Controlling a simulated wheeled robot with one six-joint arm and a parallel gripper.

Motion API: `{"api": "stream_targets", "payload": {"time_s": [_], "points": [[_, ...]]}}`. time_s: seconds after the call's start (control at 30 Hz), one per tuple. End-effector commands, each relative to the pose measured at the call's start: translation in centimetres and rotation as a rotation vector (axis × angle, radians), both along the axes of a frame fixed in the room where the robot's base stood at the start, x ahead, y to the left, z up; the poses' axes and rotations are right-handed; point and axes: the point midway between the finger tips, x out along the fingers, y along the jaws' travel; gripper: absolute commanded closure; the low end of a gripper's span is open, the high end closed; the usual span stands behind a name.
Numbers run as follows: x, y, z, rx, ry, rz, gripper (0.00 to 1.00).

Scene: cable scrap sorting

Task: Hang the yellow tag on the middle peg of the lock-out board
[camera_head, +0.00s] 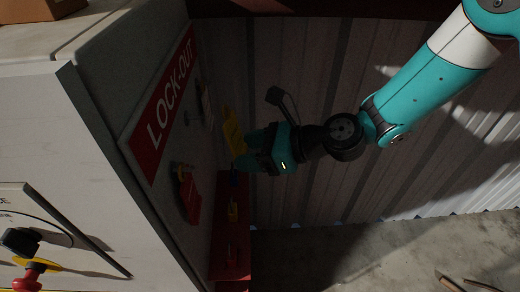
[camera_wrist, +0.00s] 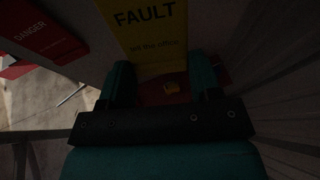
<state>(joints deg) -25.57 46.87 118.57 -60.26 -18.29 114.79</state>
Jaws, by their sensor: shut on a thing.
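The yellow tag (camera_head: 233,131) is held in my gripper (camera_head: 243,155), beside the face of the lock-out board (camera_head: 160,100). In the wrist view the tag (camera_wrist: 145,30), printed "FAULT", stands between the fingertips of my gripper (camera_wrist: 162,72), which is shut on its lower part. The tag's top is out of that view. The board has a red LOCK-OUT sign and is seen at a steep angle. A small peg (camera_head: 186,118) shows below the sign. I cannot tell which peg the tag is nearest to, or whether it touches one.
A red tag (camera_head: 190,195) hangs on the board; a red DANGER tag (camera_wrist: 42,35) shows at left in the wrist view. A red tray (camera_head: 231,262) with small yellow and dark items juts out below my gripper. A pale cabinet (camera_head: 70,130) fills the left.

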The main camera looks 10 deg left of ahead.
Motion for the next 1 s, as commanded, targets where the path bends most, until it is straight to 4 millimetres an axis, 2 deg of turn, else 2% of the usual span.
{"api": "stream_targets", "payload": {"time_s": [0.7,1.0], "points": [[-1.1,4.4,-0.3,0.002,-0.001,0.001,0.58],[-1.3,5.4,-1.0,0.000,0.001,0.001,0.58]]}}
